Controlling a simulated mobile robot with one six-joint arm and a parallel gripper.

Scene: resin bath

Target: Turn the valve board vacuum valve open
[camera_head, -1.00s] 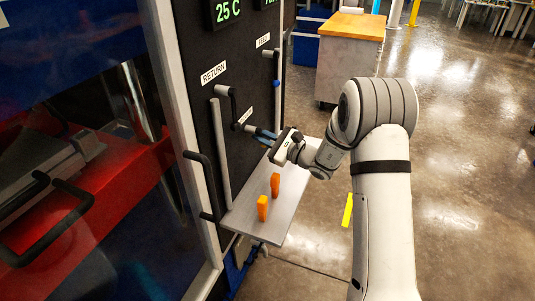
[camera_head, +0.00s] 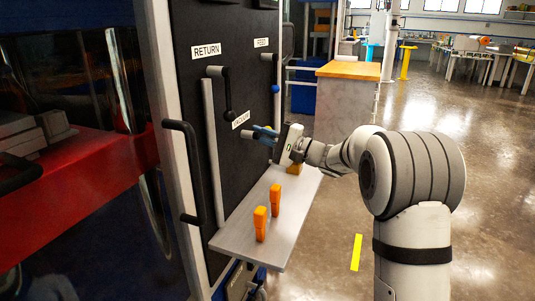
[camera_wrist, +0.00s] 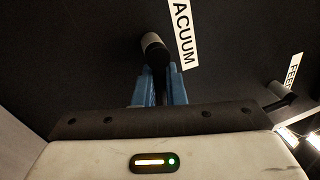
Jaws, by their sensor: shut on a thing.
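The vacuum valve is on the dark valve board (camera_head: 190,50), by the white VACUUM label (camera_head: 240,119). Its grey hub (camera_head: 250,135) sticks out below the label. In the wrist view, its dark lever (camera_wrist: 157,56) runs down from the grey hub (camera_wrist: 150,40) between my blue fingers. My gripper (camera_head: 265,133) is shut on the lever; it also shows in the wrist view (camera_wrist: 158,92). The lever's lower end is hidden between the fingers and behind the gripper body.
The RETURN valve (camera_head: 228,90) and the FEED valve with a blue knob (camera_head: 275,88) are close by. Below, a grey shelf (camera_head: 245,240) carries orange pieces (camera_head: 261,222). A black door handle (camera_head: 190,170) stands left. Open floor lies right.

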